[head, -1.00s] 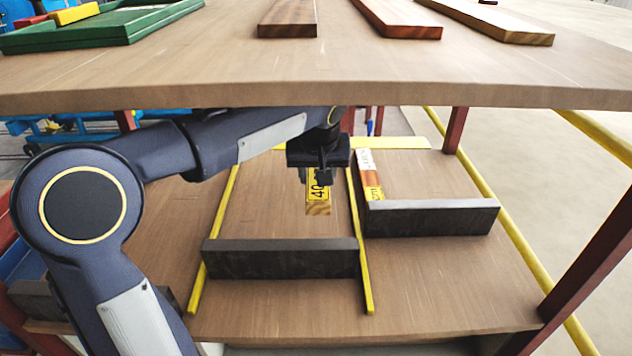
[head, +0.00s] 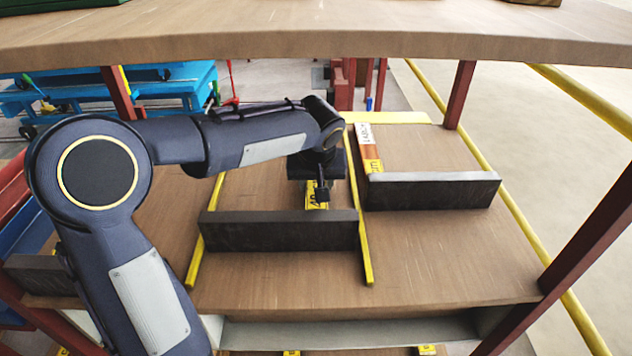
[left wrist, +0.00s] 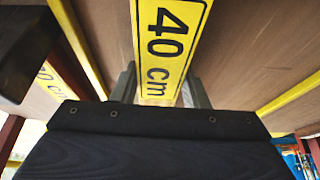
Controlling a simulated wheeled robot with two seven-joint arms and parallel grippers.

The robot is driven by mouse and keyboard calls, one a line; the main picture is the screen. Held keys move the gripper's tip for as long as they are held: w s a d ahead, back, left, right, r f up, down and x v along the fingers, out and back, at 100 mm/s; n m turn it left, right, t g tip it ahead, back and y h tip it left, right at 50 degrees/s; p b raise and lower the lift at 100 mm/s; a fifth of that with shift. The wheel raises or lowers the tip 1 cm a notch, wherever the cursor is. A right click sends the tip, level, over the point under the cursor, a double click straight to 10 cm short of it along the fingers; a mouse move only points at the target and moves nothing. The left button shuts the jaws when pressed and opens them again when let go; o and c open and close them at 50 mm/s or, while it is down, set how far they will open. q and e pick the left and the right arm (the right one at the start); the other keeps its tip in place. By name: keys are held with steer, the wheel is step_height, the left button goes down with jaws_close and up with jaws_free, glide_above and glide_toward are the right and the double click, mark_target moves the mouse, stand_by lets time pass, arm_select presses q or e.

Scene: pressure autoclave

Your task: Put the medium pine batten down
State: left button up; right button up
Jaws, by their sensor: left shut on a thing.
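The medium pine batten (left wrist: 168,40) carries a yellow label reading "40 cm" in the left wrist view. In the head view only a small part of the batten (head: 316,200) shows beneath my left gripper (head: 318,188). My left gripper, seen in the left wrist view (left wrist: 160,88), is shut on it. The gripper is over the middle bay of the lower shelf (head: 290,265), between two yellow strips and behind a dark front bar (head: 280,230). The bar hides the batten's near end, so I cannot tell whether it touches the shelf. My right gripper is not in view.
The bay to the right holds another labelled piece (head: 369,150) behind its own dark bar (head: 430,190). The upper board (head: 320,42) overhangs the lower shelf. Red posts (head: 460,95) and a yellow rail (head: 540,270) bound the right side.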

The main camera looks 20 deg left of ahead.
arm_select(q)
steer(key=shift+f+b, duration=0.5)
steer(key=shift+f, duration=0.1)
steer(key=o, duration=1.1)
steer(key=shift+r+p, duration=0.25)
steer(key=shift+p, duration=0.05)
steer(key=p+v, duration=0.1)
steer(key=v, duration=0.5)
steer(key=p+v, duration=0.1)
steer(key=v, duration=0.5)
steer(key=shift+w+r, duration=0.1)
steer(key=shift+r, duration=0.3)
